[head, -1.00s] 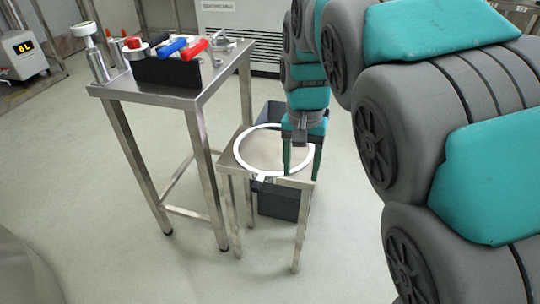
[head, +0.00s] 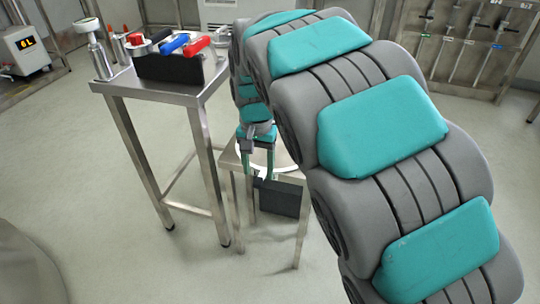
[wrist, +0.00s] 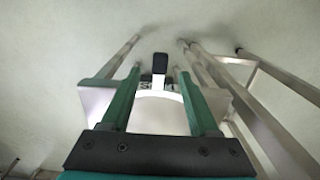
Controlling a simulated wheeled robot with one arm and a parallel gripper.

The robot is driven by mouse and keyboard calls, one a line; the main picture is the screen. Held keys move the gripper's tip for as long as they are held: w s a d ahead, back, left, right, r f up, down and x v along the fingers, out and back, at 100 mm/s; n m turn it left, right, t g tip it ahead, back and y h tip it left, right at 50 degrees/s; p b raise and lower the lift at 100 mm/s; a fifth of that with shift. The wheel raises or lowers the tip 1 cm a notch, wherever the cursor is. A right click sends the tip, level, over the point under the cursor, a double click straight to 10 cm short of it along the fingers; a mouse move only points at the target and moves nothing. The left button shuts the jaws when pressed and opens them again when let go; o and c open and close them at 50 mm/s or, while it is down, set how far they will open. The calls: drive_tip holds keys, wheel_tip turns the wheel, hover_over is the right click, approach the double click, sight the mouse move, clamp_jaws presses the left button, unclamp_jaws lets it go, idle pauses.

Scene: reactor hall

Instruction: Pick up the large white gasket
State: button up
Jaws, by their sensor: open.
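The large white gasket (head: 287,169) is a flat ring on a small metal stand (head: 228,160). My arm and gripper hide much of it in the head view. In the wrist view, a white band of the gasket (wrist: 160,95) shows between my fingers, with a small black tab (wrist: 160,65) beyond it. My gripper (head: 258,176) points down at the near edge of the stand, its green fingers apart. The fingers (wrist: 159,72) lie on either side of the band in the wrist view, with nothing clamped. I cannot tell whether they touch the gasket.
A taller metal table (head: 160,93) stands to the left of the stand. It carries a black holder (head: 165,69) with red and blue handled tools. A dark box (head: 281,198) shows low at the stand. The floor in front is clear. A tool rack (head: 480,45) is at the back right.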

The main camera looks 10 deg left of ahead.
wheel_tip(320, 180, down, 2)
drive_tip(key=shift+f, duration=0.25)
drive_tip(key=shift+c, duration=0.2)
clamp_jaws()
idle(1.0)
